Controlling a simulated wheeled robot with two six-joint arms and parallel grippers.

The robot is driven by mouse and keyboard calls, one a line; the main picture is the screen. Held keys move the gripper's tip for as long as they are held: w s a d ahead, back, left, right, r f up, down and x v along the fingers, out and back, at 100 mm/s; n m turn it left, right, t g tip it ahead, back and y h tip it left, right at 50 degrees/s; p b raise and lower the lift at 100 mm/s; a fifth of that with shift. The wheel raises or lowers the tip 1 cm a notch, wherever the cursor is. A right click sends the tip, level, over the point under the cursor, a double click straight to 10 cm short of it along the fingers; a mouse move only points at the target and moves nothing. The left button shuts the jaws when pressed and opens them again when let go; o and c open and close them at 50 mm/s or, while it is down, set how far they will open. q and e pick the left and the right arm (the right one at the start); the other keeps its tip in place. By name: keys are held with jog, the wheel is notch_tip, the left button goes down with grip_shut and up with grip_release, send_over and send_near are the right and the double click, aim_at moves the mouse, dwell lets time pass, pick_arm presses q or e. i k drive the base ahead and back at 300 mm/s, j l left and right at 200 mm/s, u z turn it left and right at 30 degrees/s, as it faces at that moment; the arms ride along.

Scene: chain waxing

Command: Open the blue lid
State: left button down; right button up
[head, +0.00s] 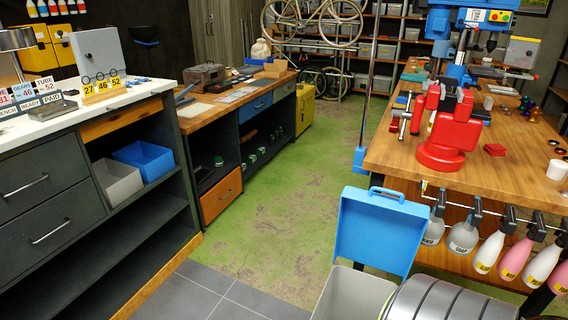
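The blue lid (381,232) stands raised, nearly upright, at the back of a pale grey bin (352,298) at the bottom of the head view. A blue handle is on the lid's top edge. The bin's top is uncovered, and its lower part is cut off by the picture's edge. Neither of my grippers is in view, and nothing is seen touching the lid.
A silver ribbed rounded body (448,300) is right beside the bin. Spray bottles (463,238) hang along the wooden workbench (400,150), which carries a red vise (444,130). A dark cabinet (60,200) stands left. The green floor (290,215) between is clear.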

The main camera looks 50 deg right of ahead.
aim_at(385, 232)
jog(key=i+j+z, duration=0.1)
jog(key=i, duration=0.4)
jog(key=i+j+z, duration=0.1)
jog(key=i, duration=0.35)
jog(key=i+j+z, duration=0.1)
jog(key=i+j, duration=0.25)
jog(key=i, duration=0.15)
jog(key=i+l+z, duration=0.1)
jog(key=z, duration=0.35)
jog(key=i+z, duration=0.3)
jog(key=z, duration=0.2)
jog(key=i+z, duration=0.2)
jog(key=z, duration=0.25)
jog(key=i+j+z, duration=0.15)
jog(key=z, duration=0.3)
jog(key=i, duration=0.1)
